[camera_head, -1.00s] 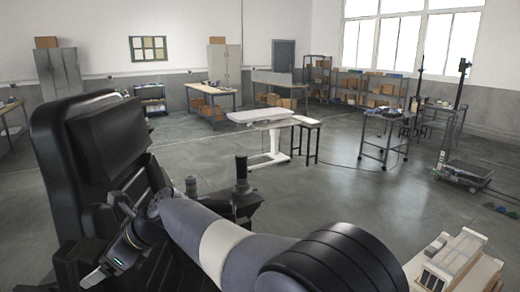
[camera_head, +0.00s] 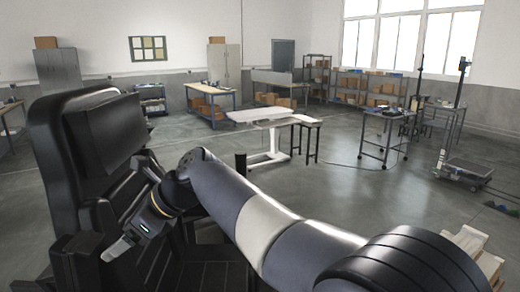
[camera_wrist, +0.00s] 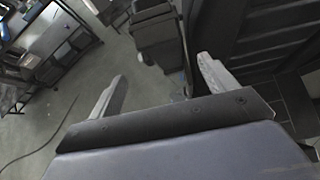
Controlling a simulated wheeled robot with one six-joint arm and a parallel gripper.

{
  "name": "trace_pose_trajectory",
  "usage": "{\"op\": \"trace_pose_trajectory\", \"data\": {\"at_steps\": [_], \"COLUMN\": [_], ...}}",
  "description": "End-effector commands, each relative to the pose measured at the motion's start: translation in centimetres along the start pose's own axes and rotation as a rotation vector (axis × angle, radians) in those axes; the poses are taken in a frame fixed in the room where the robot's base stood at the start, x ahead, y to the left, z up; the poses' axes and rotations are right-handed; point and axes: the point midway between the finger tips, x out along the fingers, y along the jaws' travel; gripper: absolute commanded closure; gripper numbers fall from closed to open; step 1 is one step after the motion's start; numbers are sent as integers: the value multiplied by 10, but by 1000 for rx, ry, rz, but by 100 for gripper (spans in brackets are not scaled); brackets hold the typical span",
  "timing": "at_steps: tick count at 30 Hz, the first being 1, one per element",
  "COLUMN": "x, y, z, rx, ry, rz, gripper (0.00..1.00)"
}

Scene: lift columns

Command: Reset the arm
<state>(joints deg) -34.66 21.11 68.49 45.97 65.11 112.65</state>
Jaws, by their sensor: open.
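My gripper (camera_head: 118,249) is at the lower left of the head view, beside the black upright part of my own body. My grey arm reaches across the bottom of that view, bent at the wrist. In the wrist view my gripper (camera_wrist: 160,88) shows two pale fingers spread wide apart with nothing between them. Behind the fingers are grey floor and dark parts that look like my own body.
A white lift table (camera_head: 262,114) stands mid-room, with open floor (camera_head: 340,195) in front. A wheeled cart (camera_head: 385,138) and a low platform (camera_head: 468,171) stand to the right. A pale box-like object (camera_head: 488,262) is partly hidden behind my arm. Workbenches line the back.

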Motion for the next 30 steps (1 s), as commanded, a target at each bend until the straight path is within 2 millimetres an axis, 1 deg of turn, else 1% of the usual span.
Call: {"op": "trace_pose_trajectory", "data": {"at_steps": [1, 3, 13, 15, 18, 30], "x": [11, 25, 91, 82, 76, 58], "y": [1, 1, 1, 0, -1, 0], "z": [2, 2, 2, -9, -18, -59], "rx": [0, 0, 1, 4, 5, 5], "ry": [2, 2, 1, -30, -67, -212], "rz": [5, 5, 3, -2, -3, -1], "gripper": [20, 20, 20, 20, 20, 20]}}
